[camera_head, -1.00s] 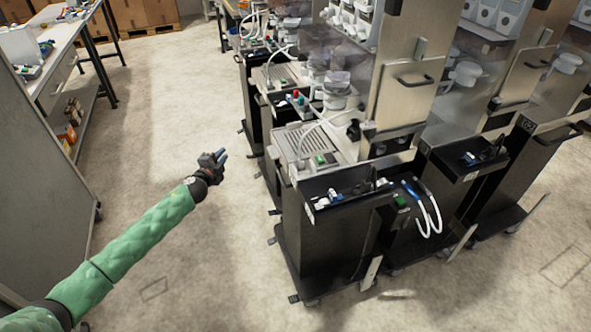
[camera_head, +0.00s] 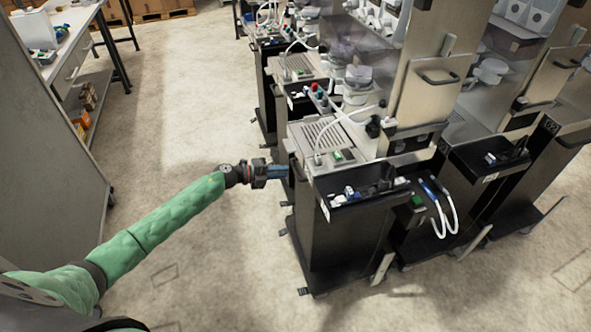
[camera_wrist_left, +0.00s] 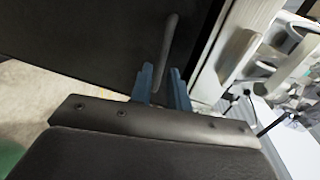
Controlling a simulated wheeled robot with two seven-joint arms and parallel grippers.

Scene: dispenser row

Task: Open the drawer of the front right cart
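The nearest black cart (camera_head: 335,240) in the row stands right of centre in the head view. My left gripper (camera_head: 283,172) reaches its left side, just below the grey top; the handle there is hidden in this view. In the left wrist view, a dark panel (camera_wrist_left: 85,40) carries a grey bar handle (camera_wrist_left: 171,40). The two blue fingers of my left gripper (camera_wrist_left: 162,88) are apart, with the handle's lower end between or just beyond them. I cannot tell whether they touch it. The panel looks closed. My right gripper is not in view.
More carts stand behind and to the right, including one marked 02 (camera_head: 555,140). White and blue tubes (camera_head: 440,205) hang at the near cart's right. A grey cabinet (camera_head: 50,150) and a bench (camera_head: 75,40) are at left. The floor between is clear.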

